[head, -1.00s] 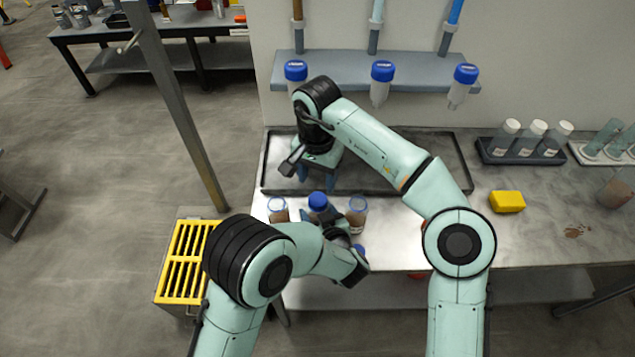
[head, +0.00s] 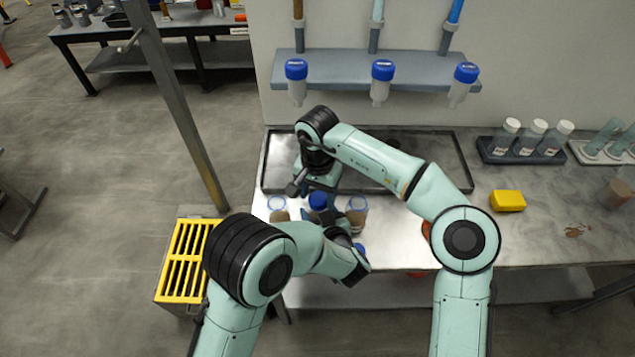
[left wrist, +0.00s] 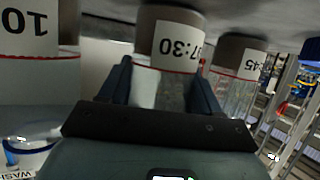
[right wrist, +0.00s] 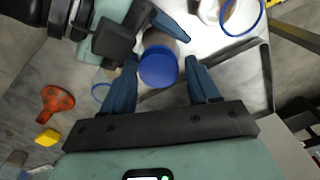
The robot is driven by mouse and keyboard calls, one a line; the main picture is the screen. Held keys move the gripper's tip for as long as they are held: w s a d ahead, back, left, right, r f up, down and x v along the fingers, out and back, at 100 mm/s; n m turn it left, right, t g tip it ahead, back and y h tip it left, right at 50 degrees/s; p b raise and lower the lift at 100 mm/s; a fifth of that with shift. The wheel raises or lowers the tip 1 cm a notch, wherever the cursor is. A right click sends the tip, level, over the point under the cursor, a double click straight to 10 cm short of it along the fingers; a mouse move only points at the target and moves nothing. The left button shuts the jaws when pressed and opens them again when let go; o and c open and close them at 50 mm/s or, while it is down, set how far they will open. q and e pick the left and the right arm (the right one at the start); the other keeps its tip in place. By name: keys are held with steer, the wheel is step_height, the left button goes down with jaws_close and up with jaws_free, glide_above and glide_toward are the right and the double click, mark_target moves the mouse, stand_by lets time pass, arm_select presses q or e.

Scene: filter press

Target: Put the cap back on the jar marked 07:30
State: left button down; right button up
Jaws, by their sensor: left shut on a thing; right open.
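The jar marked 07:30 (left wrist: 172,45) stands between the fingers of my left gripper (left wrist: 160,85), which is shut on it. In the head view, the middle jar of the front row has a blue cap (head: 318,200) at its mouth; I cannot tell whether it is seated. My right gripper (right wrist: 160,62) is open, with its fingers on either side of the blue cap, which shows in the right wrist view (right wrist: 158,68). Whether the fingers touch it is unclear.
Open jars stand left (head: 278,207) and right (head: 357,212) of the middle one. A dark-rimmed tray (head: 400,190) lies behind. Several blue-capped bottles hang from the wall shelf (head: 340,80).

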steer(key=shift+f, duration=0.35)
steer(key=c, duration=0.9)
steer(key=m, duration=0.4)
steer(key=shift+c, duration=0.2)
steer(key=m, duration=1.1)
steer(key=shift+m, duration=0.3)
steer(key=m, duration=0.4)
steer(key=shift+m, duration=0.3)
steer(key=m, duration=0.7)
steer(key=o, duration=1.2)
